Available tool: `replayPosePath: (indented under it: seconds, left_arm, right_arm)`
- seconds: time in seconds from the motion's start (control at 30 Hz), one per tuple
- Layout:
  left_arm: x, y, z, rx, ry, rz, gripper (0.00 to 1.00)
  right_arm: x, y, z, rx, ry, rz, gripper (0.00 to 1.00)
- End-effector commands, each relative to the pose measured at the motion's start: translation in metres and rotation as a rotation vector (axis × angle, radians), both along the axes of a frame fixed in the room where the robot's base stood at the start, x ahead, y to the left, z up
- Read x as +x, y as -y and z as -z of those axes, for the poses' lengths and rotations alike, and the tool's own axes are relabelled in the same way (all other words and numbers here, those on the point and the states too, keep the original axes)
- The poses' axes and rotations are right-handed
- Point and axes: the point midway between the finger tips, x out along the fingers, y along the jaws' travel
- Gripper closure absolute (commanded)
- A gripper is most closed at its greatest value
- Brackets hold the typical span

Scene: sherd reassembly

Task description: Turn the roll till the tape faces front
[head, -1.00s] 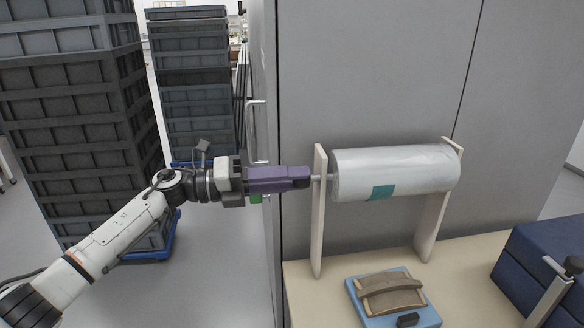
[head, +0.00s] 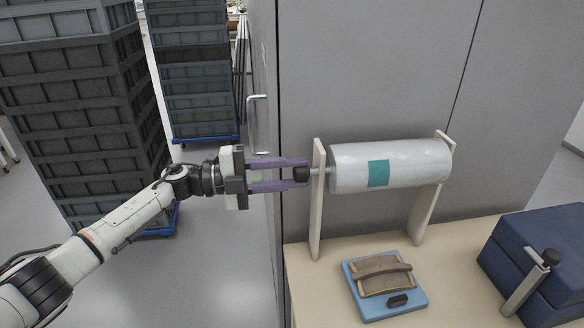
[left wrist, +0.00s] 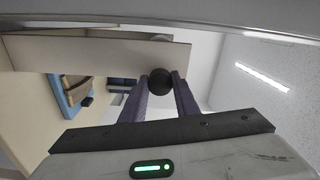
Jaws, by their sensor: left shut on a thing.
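The white wrapped roll (head: 415,163) lies level on a rod between two pale upright boards, the left one being the near support (head: 318,200). A dark round knob (head: 301,173) ends the rod left of the left board. My left gripper (head: 300,174) is shut on the knob, one purple finger above and one below. The left wrist view also shows the knob (left wrist: 160,82) between the fingertips. My right gripper is not in view.
On the beige table (head: 300,275), a blue tray (head: 415,297) holds a curved brown sherd piece (head: 383,275) and a small black block. A dark blue box (head: 550,250) stands at the right. Grey crate stacks (head: 65,100) stand left; a grey cabinet is behind the roll.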

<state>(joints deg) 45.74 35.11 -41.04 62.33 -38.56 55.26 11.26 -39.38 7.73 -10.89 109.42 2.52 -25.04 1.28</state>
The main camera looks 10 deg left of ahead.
Motion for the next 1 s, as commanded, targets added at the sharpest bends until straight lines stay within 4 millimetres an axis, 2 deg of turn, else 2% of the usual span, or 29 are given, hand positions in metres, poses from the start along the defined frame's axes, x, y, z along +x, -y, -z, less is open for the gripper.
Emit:
replayPosePath:
  seconds: [0.6,0.63,0.73,1.0]
  left_arm:
    - [0.0000,-0.0005,0.0009,-0.015,-0.039,-0.001,0.94]
    - [0.0000,-0.0005,0.0009,-0.015,-0.039,-0.001,0.69]
    - [0.0001,-0.0005,0.0008,-0.015,-0.039,-0.001,0.53]
    - [-0.0001,-0.0007,0.0006,-0.016,-0.038,-0.001,0.53]
  right_arm:
    - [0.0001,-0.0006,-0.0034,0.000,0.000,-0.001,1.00]
    - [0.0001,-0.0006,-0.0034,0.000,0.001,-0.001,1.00]
    - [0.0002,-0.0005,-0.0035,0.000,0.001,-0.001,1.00]
    - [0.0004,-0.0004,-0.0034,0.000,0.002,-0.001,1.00]
